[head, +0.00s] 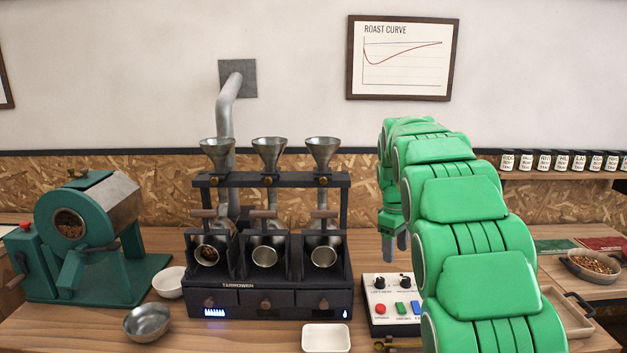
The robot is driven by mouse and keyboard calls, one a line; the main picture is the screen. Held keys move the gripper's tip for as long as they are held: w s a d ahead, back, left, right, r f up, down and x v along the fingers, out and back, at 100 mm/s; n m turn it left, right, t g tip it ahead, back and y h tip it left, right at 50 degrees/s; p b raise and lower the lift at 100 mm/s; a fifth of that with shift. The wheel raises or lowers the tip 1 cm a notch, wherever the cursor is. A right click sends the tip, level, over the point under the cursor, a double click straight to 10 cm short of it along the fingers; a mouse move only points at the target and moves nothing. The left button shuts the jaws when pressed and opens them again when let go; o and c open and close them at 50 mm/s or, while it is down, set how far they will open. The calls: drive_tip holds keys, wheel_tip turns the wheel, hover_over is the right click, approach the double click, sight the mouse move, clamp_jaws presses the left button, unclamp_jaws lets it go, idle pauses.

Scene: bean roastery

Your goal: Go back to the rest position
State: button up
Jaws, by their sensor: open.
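My green arm reaches over the right part of the wooden counter in the head view. My gripper (395,243) hangs at its end, pointing down behind the control box (384,303). The grey fingers are open and I see nothing between them. My arm hides part of the counter and the right side of the control box.
A three-funnel sample roaster (270,297) stands mid-counter, with a white tray (327,338) before it. A green roaster (88,240), a metal bowl (148,322) and a white bowl (169,284) are left. A pan of beans (594,264) and a wooden tray (575,325) are right.

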drive_tip(key=s+a+r+m, duration=0.2)
drive_tip(key=s+r+m, duration=0.15)
drive_tip(key=s, duration=0.85)
drive_tip(key=s+a+f+m, duration=0.1)
drive_tip(key=s+f, duration=0.1)
drive_tip(key=s, duration=1)
drive_tip(key=s+a+f+m+g, duration=0.1)
drive_tip(key=s+m, duration=0.1)
drive_tip(key=s, duration=1.1)
drive_tip(key=s+a+f+m, duration=0.2)
drive_tip(key=s, duration=1)
drive_tip(key=shift+s+f+g+y, duration=0.3)
drive_tip(key=shift+s+y, duration=0.1)
drive_tip(key=shift+m, duration=0.25)
